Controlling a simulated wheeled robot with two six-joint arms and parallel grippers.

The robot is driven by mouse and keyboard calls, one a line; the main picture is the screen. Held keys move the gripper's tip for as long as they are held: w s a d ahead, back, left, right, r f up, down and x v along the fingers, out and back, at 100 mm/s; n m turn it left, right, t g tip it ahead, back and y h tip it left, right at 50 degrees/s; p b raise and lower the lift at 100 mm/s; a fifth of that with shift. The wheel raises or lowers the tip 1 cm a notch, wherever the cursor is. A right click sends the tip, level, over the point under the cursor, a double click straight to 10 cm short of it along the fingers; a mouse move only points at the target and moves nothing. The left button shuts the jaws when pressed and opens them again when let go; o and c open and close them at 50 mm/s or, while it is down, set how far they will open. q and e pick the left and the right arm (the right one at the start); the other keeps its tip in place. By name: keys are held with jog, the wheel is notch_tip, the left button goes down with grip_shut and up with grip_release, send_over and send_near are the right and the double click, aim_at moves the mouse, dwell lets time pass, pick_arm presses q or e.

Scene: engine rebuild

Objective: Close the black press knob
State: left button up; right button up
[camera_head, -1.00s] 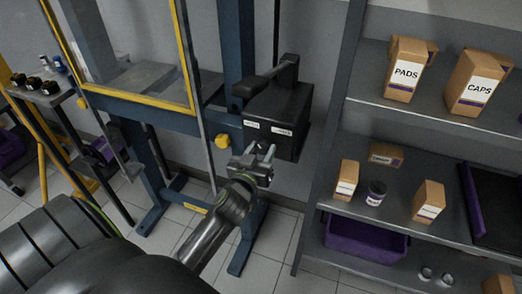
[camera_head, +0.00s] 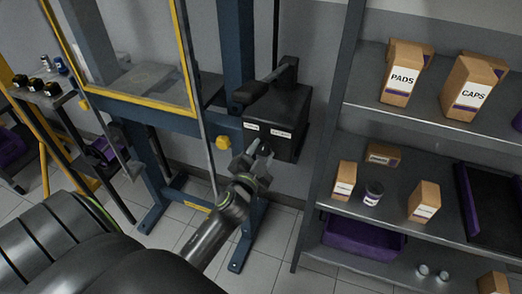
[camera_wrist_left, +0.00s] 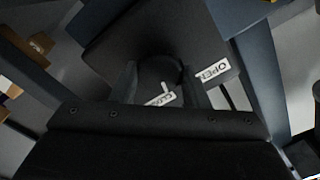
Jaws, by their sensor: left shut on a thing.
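The black press knob (camera_wrist_left: 158,72) sits on the front face of the black pump box (camera_head: 285,118), between two small white labels. In the left wrist view one label reads OPEN (camera_wrist_left: 212,72) and the other, partly hidden, seems to read CLOSED (camera_wrist_left: 163,101). A short white mark shows on the knob near the second label. My left gripper (camera_head: 259,153) is at the box's front face and shut on the knob, one finger on each side. In the head view the fingers hide most of the knob. My right gripper is out of view.
The blue press frame (camera_head: 238,50) with a yellow-edged guard (camera_head: 188,60) stands left of the box. A black lever (camera_head: 265,82) is on top of the box. A grey shelf (camera_head: 390,116) with cartons stands close on the right.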

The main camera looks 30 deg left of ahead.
pick_arm(q)
jog(key=shift+m+p, duration=0.45)
jog(key=shift+m, duration=1.45)
jog(key=shift+f, duration=0.1)
jog(key=o, duration=1)
jog(key=shift+d, duration=0.1)
jog(key=shift+s, duration=0.1)
jog(key=v, duration=1.7)
jog(key=shift+s+d+b, duration=0.1)
jog(key=shift+b, duration=0.3)
